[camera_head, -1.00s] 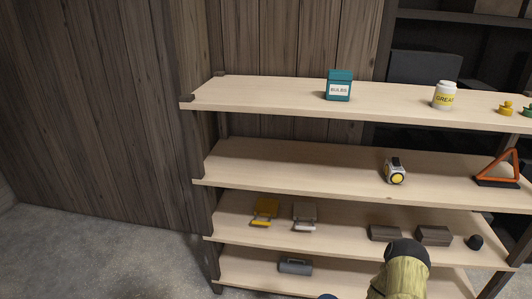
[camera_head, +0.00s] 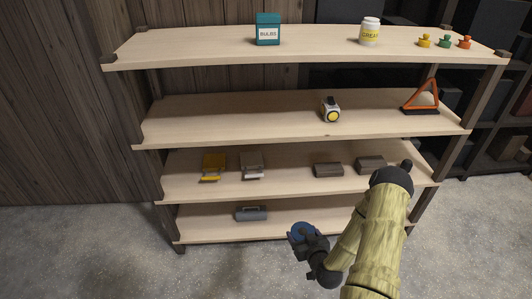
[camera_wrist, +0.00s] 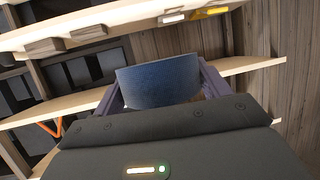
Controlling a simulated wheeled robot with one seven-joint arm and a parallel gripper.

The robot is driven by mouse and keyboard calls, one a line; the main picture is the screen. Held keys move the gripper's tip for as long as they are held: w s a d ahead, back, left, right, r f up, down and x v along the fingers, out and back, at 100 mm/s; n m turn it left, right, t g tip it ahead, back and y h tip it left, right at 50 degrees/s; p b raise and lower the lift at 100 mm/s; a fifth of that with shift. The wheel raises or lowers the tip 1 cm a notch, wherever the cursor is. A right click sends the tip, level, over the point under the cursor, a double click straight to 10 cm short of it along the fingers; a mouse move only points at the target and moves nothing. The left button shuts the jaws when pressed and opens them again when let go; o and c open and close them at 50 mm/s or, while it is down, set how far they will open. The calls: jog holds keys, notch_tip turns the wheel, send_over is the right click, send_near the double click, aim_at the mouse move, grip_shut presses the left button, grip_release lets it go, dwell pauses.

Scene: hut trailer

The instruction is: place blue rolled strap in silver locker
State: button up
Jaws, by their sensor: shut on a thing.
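The blue rolled strap (camera_head: 301,230) is held in my gripper (camera_head: 304,238), in front of the bottom shelf. In the wrist view the strap (camera_wrist: 158,82) fills the space between the two fingers, which are shut on it. A small silver-grey case (camera_head: 252,166), with a pale front edge, sits on the third shelf; it looks like the silver locker. Its inside is too small to make out. My gripper is below it and to its right, well apart from it.
A yellow case (camera_head: 213,165) stands just left of the silver-grey one. Two dark boxes (camera_head: 328,170) are to the right on that shelf. A grey case (camera_head: 251,213) lies on the bottom shelf (camera_head: 205,226). The shelf boards above limit height. The floor in front is clear.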

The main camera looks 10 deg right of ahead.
jog(key=s+a+f, duration=0.3)
jog(key=a+f, duration=0.1)
jog(key=a, duration=0.6)
jog(key=shift+a+f, duration=0.3)
jog(key=shift+f, duration=0.05)
jog(key=shift+w+a, duration=0.1)
